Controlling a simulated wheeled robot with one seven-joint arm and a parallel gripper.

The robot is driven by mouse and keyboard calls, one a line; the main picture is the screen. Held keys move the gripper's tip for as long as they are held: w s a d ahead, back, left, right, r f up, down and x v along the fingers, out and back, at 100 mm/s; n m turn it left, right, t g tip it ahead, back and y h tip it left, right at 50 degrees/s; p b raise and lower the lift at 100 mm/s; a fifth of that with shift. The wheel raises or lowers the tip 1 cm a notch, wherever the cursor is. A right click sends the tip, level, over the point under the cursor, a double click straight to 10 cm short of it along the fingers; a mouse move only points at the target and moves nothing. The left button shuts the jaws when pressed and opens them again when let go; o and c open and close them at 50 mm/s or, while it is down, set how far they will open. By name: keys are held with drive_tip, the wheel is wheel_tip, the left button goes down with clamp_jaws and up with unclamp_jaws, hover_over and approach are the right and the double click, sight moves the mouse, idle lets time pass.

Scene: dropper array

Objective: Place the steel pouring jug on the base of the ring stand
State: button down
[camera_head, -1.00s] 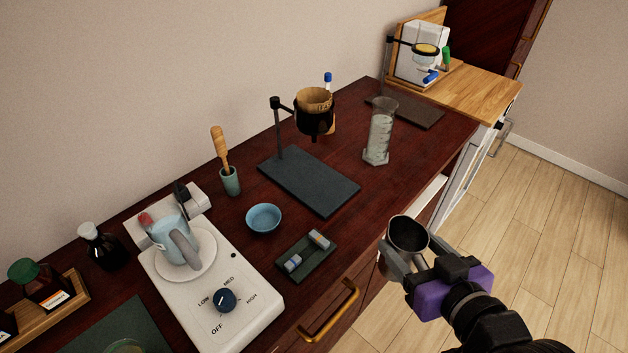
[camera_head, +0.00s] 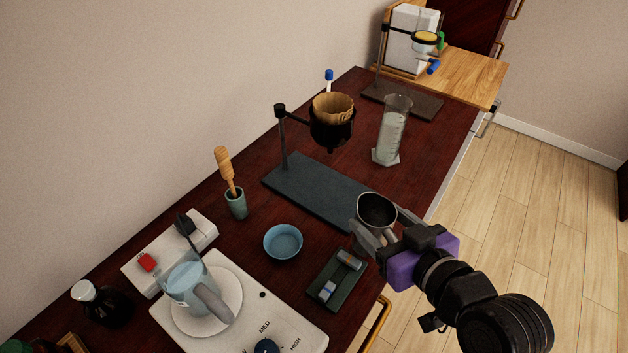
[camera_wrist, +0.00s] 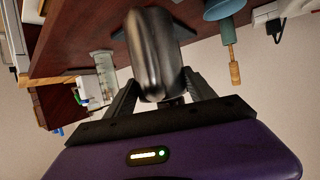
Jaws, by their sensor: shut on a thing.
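The steel pouring jug (camera_head: 377,209) is held upright in my gripper (camera_head: 378,240), which is shut on it. In the wrist view the jug (camera_wrist: 156,55) fills the space between the fingers of my gripper (camera_wrist: 160,92). The ring stand has a dark flat base (camera_head: 315,190), a post (camera_head: 283,140) and a ring carrying a brown paper filter (camera_head: 333,108). The jug is in front of the base's right front end in the head view and covers part of that edge. Its height above the counter is hard to tell.
A glass cylinder (camera_head: 390,135) stands to the right of the ring stand. A blue bowl (camera_head: 283,242) and a dark tray (camera_head: 338,282) with small items lie in front. A hot plate (camera_head: 285,325) bears a jug with a grey handle (camera_head: 187,285). The base top looks bare.

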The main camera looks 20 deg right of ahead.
sight(366, 205)
drive_tip(key=shift+w+a+f+b, duration=0.1)
drive_tip(key=shift+w+b, duration=0.25)
drive_tip(key=shift+w, duration=0.05)
drive_tip(key=w+b, duration=0.2)
drive_tip(key=b, duration=0.1)
drive_tip(key=shift+w+a+f+b, duration=0.1)
drive_tip(key=shift+w+b, duration=0.2)
drive_tip(key=shift+w, duration=0.1)
drive_tip(key=shift+w+r+p+x, duration=0.2)
drive_tip(key=shift+r+p+x, duration=0.15)
drive_tip(key=shift+x, duration=2.1)
drive_tip(key=shift+w+r+p+x, duration=0.2)
drive_tip(key=shift+r+x, duration=0.3)
drive_tip(key=shift+x, duration=1.95)
drive_tip(key=shift+w+r+p+x, duration=0.15)
drive_tip(key=shift+r+p+x, duration=0.25)
drive_tip(key=shift+x, duration=2)
drive_tip(key=shift+f, duration=0.2)
drive_tip(key=shift+c, duration=1.6)
unclamp_jaws()
drive_tip(key=shift+r, duration=0.1)
